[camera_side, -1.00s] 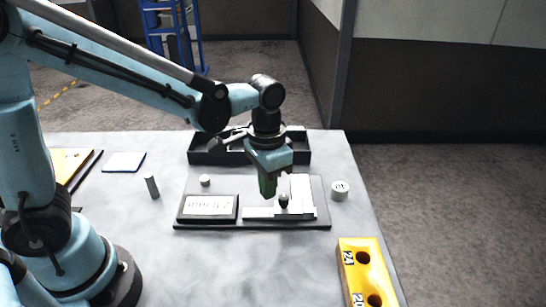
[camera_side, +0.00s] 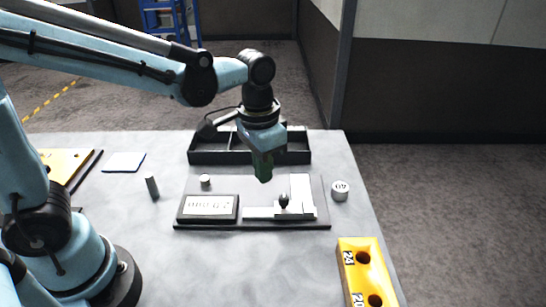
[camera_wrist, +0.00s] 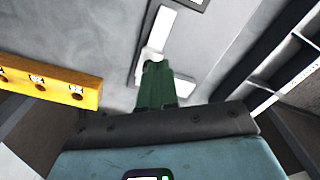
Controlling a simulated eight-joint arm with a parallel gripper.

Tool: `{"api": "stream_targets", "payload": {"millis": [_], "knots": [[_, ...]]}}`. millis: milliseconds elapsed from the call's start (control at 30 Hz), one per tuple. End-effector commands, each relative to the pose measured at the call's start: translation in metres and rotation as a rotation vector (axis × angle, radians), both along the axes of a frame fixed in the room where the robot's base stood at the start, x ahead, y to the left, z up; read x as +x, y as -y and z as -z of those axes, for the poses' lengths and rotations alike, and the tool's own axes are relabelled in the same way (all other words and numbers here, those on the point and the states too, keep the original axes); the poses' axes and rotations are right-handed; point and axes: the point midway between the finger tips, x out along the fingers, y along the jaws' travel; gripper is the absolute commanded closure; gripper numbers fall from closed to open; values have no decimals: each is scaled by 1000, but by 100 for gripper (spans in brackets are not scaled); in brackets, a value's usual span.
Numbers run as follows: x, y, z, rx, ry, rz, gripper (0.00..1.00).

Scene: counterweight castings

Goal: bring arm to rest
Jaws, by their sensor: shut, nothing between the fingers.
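My gripper (camera_side: 264,178) hangs above the black-based fixture (camera_side: 240,224) in the side view, its green fingers pointing down. The fingers are together with nothing between them. They are clear of the fixture and its dark knob (camera_side: 283,200). In the wrist view, my shut green fingers (camera_wrist: 156,72) overlap part of the fixture's white L-shaped piece (camera_wrist: 164,28); part of it is hidden behind them.
A display panel (camera_side: 208,206) sits at the fixture's left. A white round weight (camera_side: 340,190) stands to the right, a grey cylinder (camera_side: 152,186) to the left. A yellow block with holes (camera_side: 352,283) lies front right. A black divided tray (camera_side: 206,158) is behind.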

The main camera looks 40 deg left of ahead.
Motion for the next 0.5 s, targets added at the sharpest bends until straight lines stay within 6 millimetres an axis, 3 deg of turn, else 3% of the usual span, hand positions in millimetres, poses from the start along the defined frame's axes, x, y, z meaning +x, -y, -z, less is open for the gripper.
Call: {"api": "stream_targets", "payload": {"millis": [200, 500], "knots": [[-17, -29, -17, -34, 167, -76, 100], [-40, -64, -26, -64, 424, -182, 100]]}}
